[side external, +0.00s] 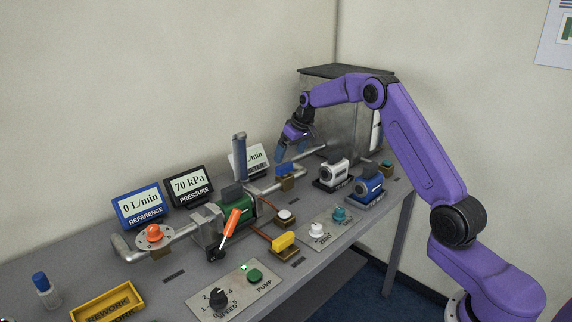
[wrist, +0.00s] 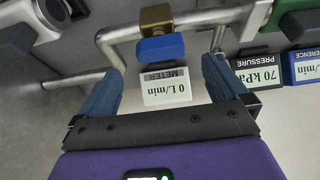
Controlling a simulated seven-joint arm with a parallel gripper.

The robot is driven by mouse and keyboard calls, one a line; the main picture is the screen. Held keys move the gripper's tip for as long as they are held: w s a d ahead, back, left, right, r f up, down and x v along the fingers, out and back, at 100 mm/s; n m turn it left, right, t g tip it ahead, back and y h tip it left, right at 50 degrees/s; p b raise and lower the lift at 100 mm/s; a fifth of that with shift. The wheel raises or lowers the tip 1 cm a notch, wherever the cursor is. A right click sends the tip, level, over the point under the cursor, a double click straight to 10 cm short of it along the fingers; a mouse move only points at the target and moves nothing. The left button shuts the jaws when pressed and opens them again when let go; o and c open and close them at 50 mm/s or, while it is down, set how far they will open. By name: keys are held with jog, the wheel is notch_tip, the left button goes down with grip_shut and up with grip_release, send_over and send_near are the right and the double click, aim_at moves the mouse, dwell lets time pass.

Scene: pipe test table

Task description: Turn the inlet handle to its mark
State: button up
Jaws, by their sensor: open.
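A blue handle (side external: 287,168) sits on a brass valve body (side external: 287,183) in the pipe near the steel tank. In the wrist view the blue handle (wrist: 160,48) lies across the picture, below the brass body (wrist: 156,18). My gripper (side external: 293,152) is open, with its blue fingers pointing down above and close to this valve. In the wrist view my gripper (wrist: 164,68) has one finger on each side of the handle, apart from it. No label or mark that names the inlet handle is readable.
The meter display (wrist: 165,88) reads 0 L/min. The steel tank (side external: 340,110) stands behind. A tall blue-grey column (side external: 240,158) stands left of my gripper. The green pump (side external: 237,205), orange lever (side external: 235,222), orange knob (side external: 154,233) and yellow handle (side external: 283,240) are nearer the front.

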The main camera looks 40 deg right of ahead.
aim_at(285, 165)
jog(key=x, duration=0.6)
jog(key=c, duration=1.1)
